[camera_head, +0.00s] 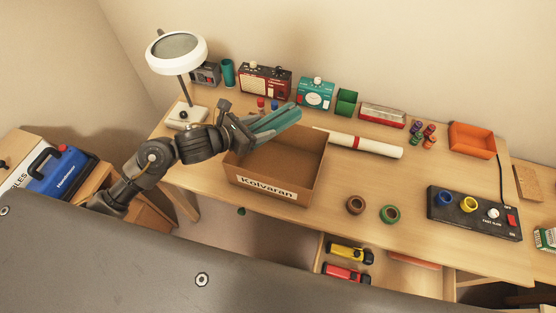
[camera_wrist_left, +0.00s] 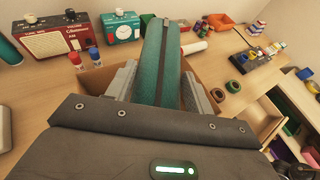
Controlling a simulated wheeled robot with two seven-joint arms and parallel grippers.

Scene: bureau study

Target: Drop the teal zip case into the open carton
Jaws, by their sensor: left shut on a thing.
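The teal zip case (camera_head: 273,122) is held above the open carton's back left part, long and slightly tilted. My left gripper (camera_head: 250,131) is shut on one end of it. In the left wrist view the teal zip case (camera_wrist_left: 159,65) stretches away between the fingers of my left gripper (camera_wrist_left: 153,90). The open carton (camera_head: 272,186) is brown with "Kolvaran" on its front and stands on the desk. In the left wrist view a part of the carton (camera_wrist_left: 203,73) shows behind the fingers. The carton's inside is partly hidden by my gripper. My right gripper is not in view.
A white magnifier lamp (camera_head: 177,52), a red radio (camera_head: 265,81) and a teal clock device (camera_head: 316,93) stand behind the carton. A rolled white paper (camera_head: 365,145) lies right of it. Tape rolls (camera_head: 355,205) lie in front, above an open drawer (camera_head: 322,247).

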